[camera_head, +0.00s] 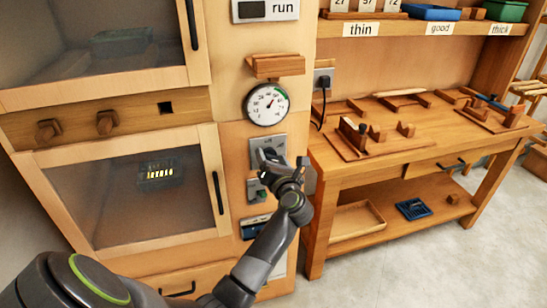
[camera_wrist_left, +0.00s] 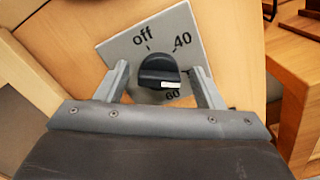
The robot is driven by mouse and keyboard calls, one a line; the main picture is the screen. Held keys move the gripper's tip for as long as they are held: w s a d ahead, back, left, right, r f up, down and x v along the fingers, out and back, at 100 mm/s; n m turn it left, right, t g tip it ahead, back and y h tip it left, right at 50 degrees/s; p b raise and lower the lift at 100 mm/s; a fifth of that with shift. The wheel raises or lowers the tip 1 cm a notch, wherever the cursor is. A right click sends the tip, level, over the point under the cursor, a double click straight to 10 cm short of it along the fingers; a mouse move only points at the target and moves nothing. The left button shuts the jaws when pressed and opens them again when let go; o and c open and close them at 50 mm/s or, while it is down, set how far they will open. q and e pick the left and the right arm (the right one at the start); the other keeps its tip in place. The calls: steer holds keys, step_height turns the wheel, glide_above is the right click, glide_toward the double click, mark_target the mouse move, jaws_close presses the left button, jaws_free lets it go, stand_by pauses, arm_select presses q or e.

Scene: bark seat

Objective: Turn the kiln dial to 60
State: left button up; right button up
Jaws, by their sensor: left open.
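My left gripper (camera_wrist_left: 163,85) is open, one finger on each side of the knob, with a visible gap on both sides. My right gripper is not in view.
A round gauge (camera_head: 266,104) and a small wooden ledge (camera_head: 276,66) are above the dial. Glass-fronted kiln doors (camera_head: 150,185) stand to the left. A workbench (camera_head: 400,150) with wooden parts stands close on the right. A black cable (camera_head: 322,105) hangs beside the panel.

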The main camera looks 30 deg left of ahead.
arm_select(q)
steer(key=shift+c, duration=0.8)
steer(key=c, duration=0.8)
steer(key=shift+r+m+p, duration=0.15)
steer(key=shift+m+p, duration=0.25)
steer(key=shift+p, duration=0.35)
steer(key=m+p, duration=0.7)
steer(key=p, duration=0.2)
steer(key=shift+d, duration=0.1)
steer(key=shift+f+m+p, duration=0.15)
steer(key=shift+m+p, duration=0.75)
steer(key=shift+m, duration=0.15)
steer(key=shift+f+m+p, duration=0.15)
steer(key=shift+m+p, duration=0.75)
steer(key=shift+m, duration=0.15)
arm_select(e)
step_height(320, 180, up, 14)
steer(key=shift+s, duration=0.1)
arm_select(q)
steer(key=o, duration=1)
steer(key=shift+c, duration=0.2)
